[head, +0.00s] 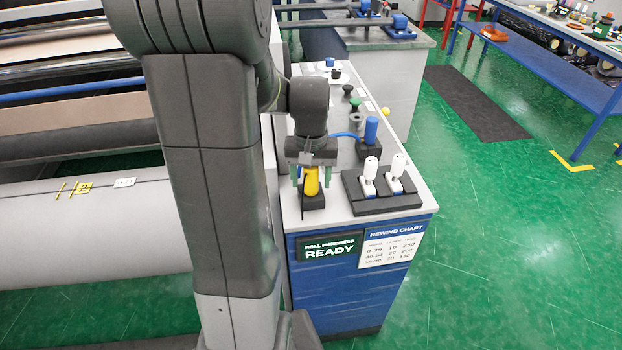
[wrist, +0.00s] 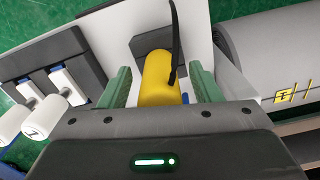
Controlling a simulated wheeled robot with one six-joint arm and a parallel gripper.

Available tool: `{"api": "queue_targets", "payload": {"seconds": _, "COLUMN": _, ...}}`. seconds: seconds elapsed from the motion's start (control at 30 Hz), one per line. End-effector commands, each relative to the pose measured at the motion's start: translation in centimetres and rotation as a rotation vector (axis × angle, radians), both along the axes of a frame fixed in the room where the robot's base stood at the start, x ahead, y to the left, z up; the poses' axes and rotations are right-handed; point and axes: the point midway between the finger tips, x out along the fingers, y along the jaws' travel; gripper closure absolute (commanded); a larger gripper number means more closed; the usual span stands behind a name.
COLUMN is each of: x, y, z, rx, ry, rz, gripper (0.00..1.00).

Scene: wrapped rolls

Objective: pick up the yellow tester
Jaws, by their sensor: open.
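The yellow tester (head: 311,181) stands in a dark holder (head: 313,202) at the near left of the grey console top. My gripper (head: 311,172) is directly above it, pointing down. In the wrist view the yellow tester (wrist: 158,78) lies between the two green fingers of my gripper (wrist: 161,88), with a gap visible on each side. The jaws are open. A black cord runs over the tester in the wrist view. The tester's upper end is hidden by my gripper in the head view.
A black block with two white-handled levers (head: 382,185) stands right of the tester. A blue cylinder (head: 371,130) with a blue cable is behind it. Several knobs line the console (head: 420,207) farther back. A large pale roll (head: 90,228) lies left.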

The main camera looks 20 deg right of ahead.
Motion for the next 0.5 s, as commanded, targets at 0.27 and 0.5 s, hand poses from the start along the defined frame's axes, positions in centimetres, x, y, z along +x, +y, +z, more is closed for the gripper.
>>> {"api": "queue_targets", "payload": {"seconds": 0.27, "x": 0.0, "y": 0.0, "z": 0.03, "rx": 0.0, "ry": 0.0, "rz": 0.0, "gripper": 0.9}}
{"api": "queue_targets", "payload": {"seconds": 0.5, "x": 0.02, "y": -0.02, "z": 0.09, "rx": 0.0, "ry": -0.001, "rz": 0.0, "gripper": 1.0}}
